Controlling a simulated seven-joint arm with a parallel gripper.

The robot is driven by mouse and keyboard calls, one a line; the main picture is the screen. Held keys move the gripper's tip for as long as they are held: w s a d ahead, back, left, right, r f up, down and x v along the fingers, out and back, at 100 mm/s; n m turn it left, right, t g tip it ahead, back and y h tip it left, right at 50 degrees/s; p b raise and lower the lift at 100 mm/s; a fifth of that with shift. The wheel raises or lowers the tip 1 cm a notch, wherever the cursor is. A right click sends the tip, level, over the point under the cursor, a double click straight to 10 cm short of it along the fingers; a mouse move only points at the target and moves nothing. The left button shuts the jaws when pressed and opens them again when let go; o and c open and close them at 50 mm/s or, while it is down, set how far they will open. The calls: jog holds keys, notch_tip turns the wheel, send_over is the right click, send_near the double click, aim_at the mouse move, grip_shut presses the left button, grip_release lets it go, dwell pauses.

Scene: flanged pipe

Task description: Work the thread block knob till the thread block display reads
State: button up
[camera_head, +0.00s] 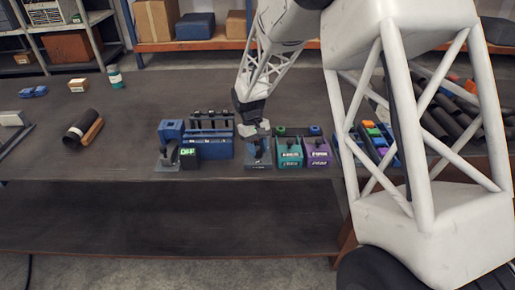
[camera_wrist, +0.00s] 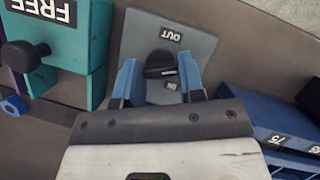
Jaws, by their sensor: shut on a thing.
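My gripper (camera_wrist: 160,75) is low over a blue-grey block (camera_wrist: 200,50) with labels that seem to read OUT and IN. A black knob (camera_wrist: 160,63) stands on this block between my two blue fingers, which are shut on it; the contact itself is hard to see. In the head view my gripper (camera_head: 256,130) covers the top of the same block (camera_head: 258,156). To its right is a teal block (camera_head: 289,152) whose display reads FREE in the wrist view (camera_wrist: 42,10), with a dark knob (camera_wrist: 22,55). No lit number shows on the gripped block.
A purple block (camera_head: 318,154) stands right of the teal one. A blue rack (camera_head: 212,145) and a device with a small green display (camera_head: 189,153) stand to the left. A dark pipe (camera_head: 82,128) lies farther left. The bench between is clear.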

jog(key=shift+m, duration=0.4)
jog(key=o, duration=0.9)
jog(key=shift+o, duration=0.2)
jog(key=v, duration=0.7)
jog(key=shift+w+r, duration=0.15)
jog(key=shift+r, duration=0.25)
jog(key=shift+d, duration=0.1)
